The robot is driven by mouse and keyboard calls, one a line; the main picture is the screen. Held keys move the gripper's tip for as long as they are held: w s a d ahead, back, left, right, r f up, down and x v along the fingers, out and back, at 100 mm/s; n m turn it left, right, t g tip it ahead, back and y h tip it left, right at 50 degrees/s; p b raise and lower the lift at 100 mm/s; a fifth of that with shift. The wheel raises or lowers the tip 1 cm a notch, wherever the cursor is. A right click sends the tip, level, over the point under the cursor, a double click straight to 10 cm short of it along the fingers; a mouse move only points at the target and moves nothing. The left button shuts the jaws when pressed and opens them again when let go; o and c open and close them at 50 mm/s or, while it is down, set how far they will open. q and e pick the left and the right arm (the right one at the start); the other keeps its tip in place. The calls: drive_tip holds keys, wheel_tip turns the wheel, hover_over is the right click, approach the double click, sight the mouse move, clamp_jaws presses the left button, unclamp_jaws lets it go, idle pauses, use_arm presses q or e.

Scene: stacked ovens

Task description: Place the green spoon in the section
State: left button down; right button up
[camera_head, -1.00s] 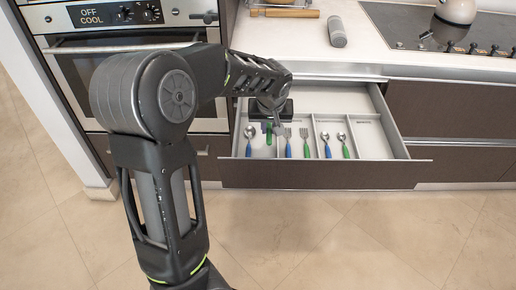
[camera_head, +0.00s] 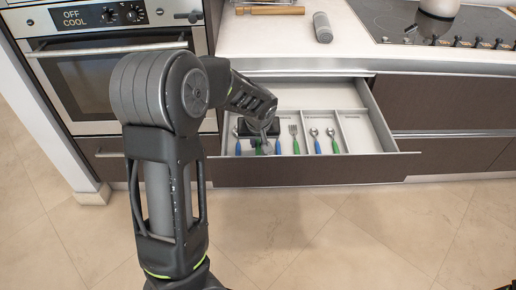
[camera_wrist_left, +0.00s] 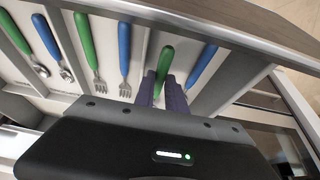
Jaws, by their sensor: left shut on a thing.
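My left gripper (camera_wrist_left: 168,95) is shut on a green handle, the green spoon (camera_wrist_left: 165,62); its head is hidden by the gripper. In the head view the left gripper (camera_head: 260,132) is low over the left section of the open cutlery drawer (camera_head: 354,132). The green handle (camera_head: 257,147) shows beneath it, beside a blue-handled spoon (camera_head: 238,147). I cannot tell whether it touches the drawer floor. The section to the right holds a blue fork (camera_head: 277,146) and a green fork (camera_head: 295,143). Another section holds a blue spoon (camera_head: 316,143) and a green-handled spoon (camera_head: 334,143).
The rightmost drawer section is empty. The drawer front (camera_head: 310,171) and its thin dividers border the gripper's space. An oven (camera_head: 110,85) stands at left. A countertop (camera_head: 285,40) with a grey cylinder (camera_head: 322,27) and a hob (camera_head: 400,22) lies behind the drawer.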

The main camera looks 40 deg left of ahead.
sight(258, 147)
use_arm(q)
drive_tip(key=shift+f, duration=1.55)
drive_tip(key=shift+f+b, duration=0.2)
drive_tip(key=shift+b, duration=0.1)
drive_tip(key=c, duration=1.6)
unclamp_jaws()
drive_tip(key=shift+c, duration=0.2)
drive_tip(key=shift+r, duration=0.1)
drive_tip(key=shift+r, duration=0.35)
drive_tip(key=p+v, duration=0.1)
drive_tip(key=v, duration=1)
drive_tip(key=shift+s+r, duration=0.2)
drive_tip(key=shift+r, duration=0.05)
drive_tip(key=shift+d, duration=0.1)
